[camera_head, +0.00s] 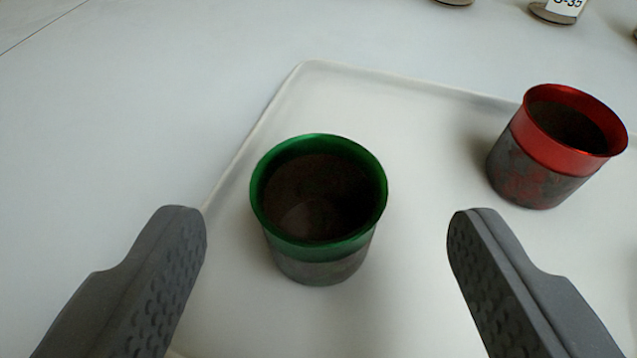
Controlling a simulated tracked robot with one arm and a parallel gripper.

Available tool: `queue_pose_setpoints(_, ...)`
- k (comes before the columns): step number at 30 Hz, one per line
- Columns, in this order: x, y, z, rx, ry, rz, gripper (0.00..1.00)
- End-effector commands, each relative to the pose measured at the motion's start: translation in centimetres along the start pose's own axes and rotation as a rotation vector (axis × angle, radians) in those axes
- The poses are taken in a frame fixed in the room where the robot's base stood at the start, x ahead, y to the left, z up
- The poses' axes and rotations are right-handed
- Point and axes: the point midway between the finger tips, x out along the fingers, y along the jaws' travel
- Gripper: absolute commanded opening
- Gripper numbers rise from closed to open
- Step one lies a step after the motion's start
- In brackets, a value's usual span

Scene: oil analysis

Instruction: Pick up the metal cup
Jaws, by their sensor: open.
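A metal cup with a green rim band (318,255) stands upright on a white tray, near the tray's left edge. Its inside is dark and its lower body is grey. A second metal cup with a red rim band (545,165) stands on the same tray to the right and farther back. My gripper (327,225) is open and empty, with one finger to the left and one to the right of the green-banded cup. Neither finger appears to touch it. The right finger is below and left of the red-banded cup in the picture.
The white tray (400,95) has a low raised rim and lies on a pale table (130,130). Several containers, one with a label (566,8), are cut off at the top right. The table to the left of the tray is clear.

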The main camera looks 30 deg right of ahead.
Motion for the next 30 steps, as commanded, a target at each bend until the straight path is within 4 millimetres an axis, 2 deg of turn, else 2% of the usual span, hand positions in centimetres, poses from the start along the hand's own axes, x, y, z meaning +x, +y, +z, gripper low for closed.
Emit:
queue_pose_setpoints(5, 0.8, -0.1, 0.1, 0.0, -0.003, -0.001, 0.66)
queue_pose_setpoints(16, 4.8, -0.4, 0.1, -0.001, -0.003, -0.001, 0.66)
queue_pose_setpoints(24, 5.2, -0.4, 0.0, -0.001, -0.001, -0.001, 0.66)
queue_pose_setpoints(25, 5.1, -0.4, 0.0, -0.001, -0.001, -0.001, 0.64)
queue_pose_setpoints(30, 5.1, -0.4, 0.0, -0.001, -0.001, -0.001, 0.18)
